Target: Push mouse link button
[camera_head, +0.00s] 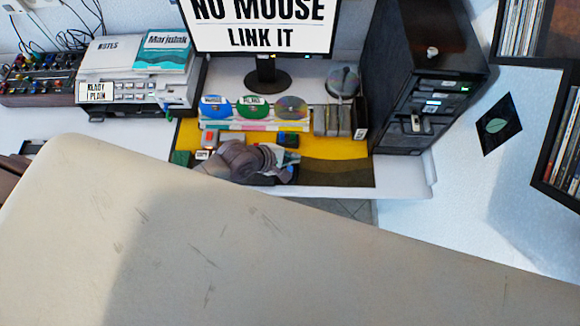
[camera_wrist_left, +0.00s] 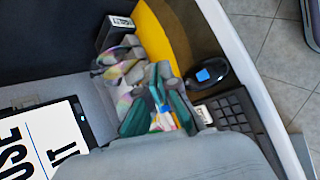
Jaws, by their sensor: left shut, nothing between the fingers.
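The monitor (camera_head: 262,22) reads "NO MOUSE LINK IT". A black mouse (camera_wrist_left: 208,84) with a blue patch on top lies on the dark part of the desk mat in the left wrist view. I cannot make out a separate link button. The gripper (camera_wrist_left: 165,108) also shows in the left wrist view, shut and empty, apart from the mouse. My right gripper is not in view.
A keyboard (camera_wrist_left: 238,110) lies beside the mouse. Discs (camera_head: 291,107) and cases stand behind the gripper on the yellow mat (camera_head: 340,147). A black computer tower (camera_head: 405,110) stands right, a printer (camera_head: 130,92) left. A large pale surface hides the foreground.

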